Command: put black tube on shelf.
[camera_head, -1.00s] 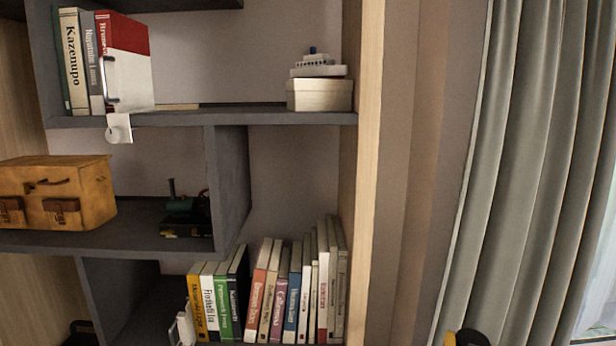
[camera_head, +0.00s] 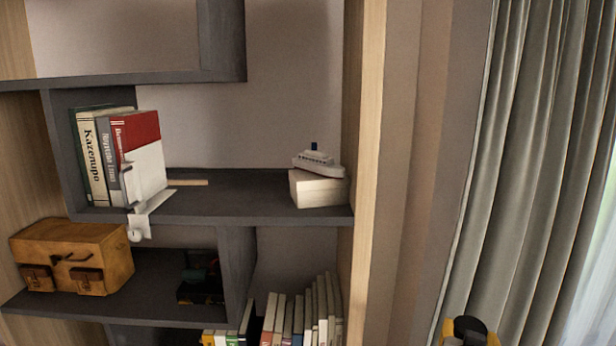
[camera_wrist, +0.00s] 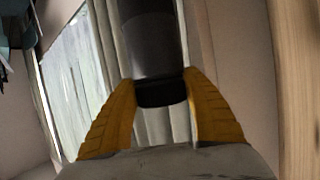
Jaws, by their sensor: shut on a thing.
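The black tube (camera_wrist: 152,45) stands out between the yellow fingers of my gripper (camera_wrist: 162,88) in the wrist view. The gripper is shut on it near the tube's end. In the head view, the tube's dark end (camera_head: 468,326) and a bit of yellow finger show at the bottom right edge, in front of the curtain. The grey shelf unit stands to the left; its middle board (camera_head: 240,196) has a bare stretch between books and a boxed ship model. The gripper is right of the shelf and apart from it. The rest of the arm is out of the head view.
On the middle board are upright books (camera_head: 105,155), a white bookend-like piece (camera_head: 140,205) and a toy ship (camera_head: 318,163) on a pale box (camera_head: 318,190). A brown case (camera_head: 75,258) sits lower left. A wooden side panel (camera_head: 365,150) bounds the shelf's right.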

